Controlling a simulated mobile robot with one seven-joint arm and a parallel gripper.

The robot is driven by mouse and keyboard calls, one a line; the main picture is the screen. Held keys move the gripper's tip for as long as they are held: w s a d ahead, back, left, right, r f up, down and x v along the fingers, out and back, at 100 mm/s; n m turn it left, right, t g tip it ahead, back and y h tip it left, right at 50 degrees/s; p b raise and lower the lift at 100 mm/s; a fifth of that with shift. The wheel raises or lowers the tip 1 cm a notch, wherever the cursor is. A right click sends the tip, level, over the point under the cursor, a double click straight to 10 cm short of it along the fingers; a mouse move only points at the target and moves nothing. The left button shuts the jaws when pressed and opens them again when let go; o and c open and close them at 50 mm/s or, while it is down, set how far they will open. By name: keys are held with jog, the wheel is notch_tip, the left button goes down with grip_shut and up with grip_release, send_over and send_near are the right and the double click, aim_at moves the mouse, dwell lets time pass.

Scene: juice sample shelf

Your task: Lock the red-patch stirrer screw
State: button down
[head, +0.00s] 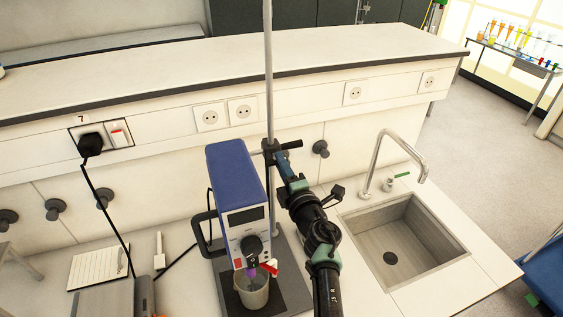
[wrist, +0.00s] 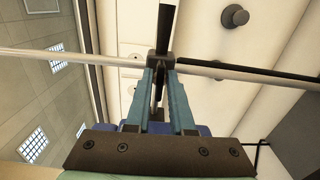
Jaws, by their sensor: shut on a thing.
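The stirrer (head: 237,180) is a blue-topped box with a white front, a dark display and small red marks low on its front. It stands by a tall metal rod (head: 269,85), above a beaker (head: 252,291). A dark clamp (head: 269,146) sits on the rod, with a black screw handle (head: 291,144) sticking out to the right. My gripper (head: 277,160) reaches the clamp from the front right. In the wrist view its teal fingers (wrist: 160,75) are shut on the dark screw (wrist: 158,88) at the clamp. The fingers hide part of the screw.
A sink (head: 405,240) with a curved tap (head: 378,160) lies to the right. A notepad (head: 98,267) and a grey device (head: 115,299) are at the left. A black plug (head: 90,144) and cable hang from the raised shelf's front. The shelf top is clear.

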jog(key=shift+m, duration=0.3)
jog(key=c, duration=0.8)
grip_release()
jog(key=shift+o, duration=0.2)
jog(key=p+v, duration=0.4)
jog(key=v, duration=0.9)
